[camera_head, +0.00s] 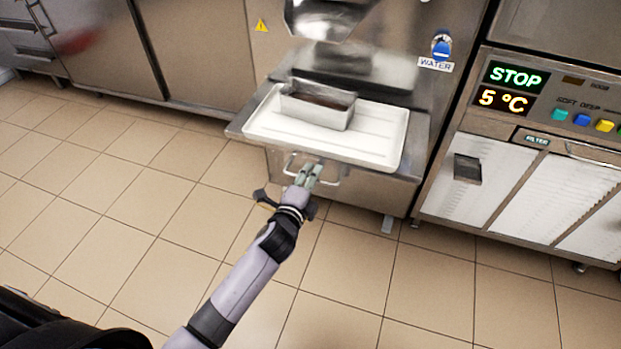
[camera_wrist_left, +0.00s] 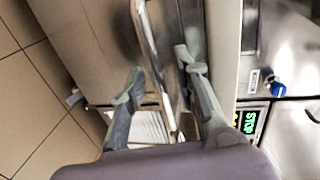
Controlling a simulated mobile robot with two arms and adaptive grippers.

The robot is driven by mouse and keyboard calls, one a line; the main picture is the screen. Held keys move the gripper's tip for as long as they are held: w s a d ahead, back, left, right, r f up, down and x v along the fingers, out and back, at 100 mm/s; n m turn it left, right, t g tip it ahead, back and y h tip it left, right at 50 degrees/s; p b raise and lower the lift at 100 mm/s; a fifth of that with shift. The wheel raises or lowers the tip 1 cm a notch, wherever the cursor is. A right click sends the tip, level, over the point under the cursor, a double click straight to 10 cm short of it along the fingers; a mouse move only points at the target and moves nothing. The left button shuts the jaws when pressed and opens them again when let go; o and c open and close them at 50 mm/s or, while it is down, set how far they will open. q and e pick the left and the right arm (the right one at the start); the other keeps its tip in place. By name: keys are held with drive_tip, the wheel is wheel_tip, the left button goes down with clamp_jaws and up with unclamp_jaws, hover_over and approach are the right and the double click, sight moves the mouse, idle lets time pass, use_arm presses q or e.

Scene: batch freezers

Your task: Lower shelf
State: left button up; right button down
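A metal shelf (camera_head: 418,146) sticks out from the front of the steel machine, with a bar handle (camera_head: 289,164) below its front edge. My left gripper (camera_head: 310,170) reaches up to this handle from the front. In the left wrist view, the handle (camera_wrist_left: 149,40) runs between the two spread fingers of the left gripper (camera_wrist_left: 160,66). The fingers are apart, one on each side of the bar, and do not appear closed on it. A white tray (camera_head: 375,142) lies on the shelf, holding a metal pan (camera_head: 318,111) with dark contents. My right gripper is not in view.
The steel machine (camera_head: 400,75) has a blue water knob (camera_head: 441,45) and a spout above the pan. A unit with a lit display (camera_head: 510,87) and white-panelled doors stands at the right. Steel cabinets (camera_head: 200,45) stand at the left. The tiled floor (camera_head: 150,230) in front is clear.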

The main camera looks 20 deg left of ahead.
use_arm(q)
drive_tip(key=shift+c, duration=0.5)
clamp_jaws()
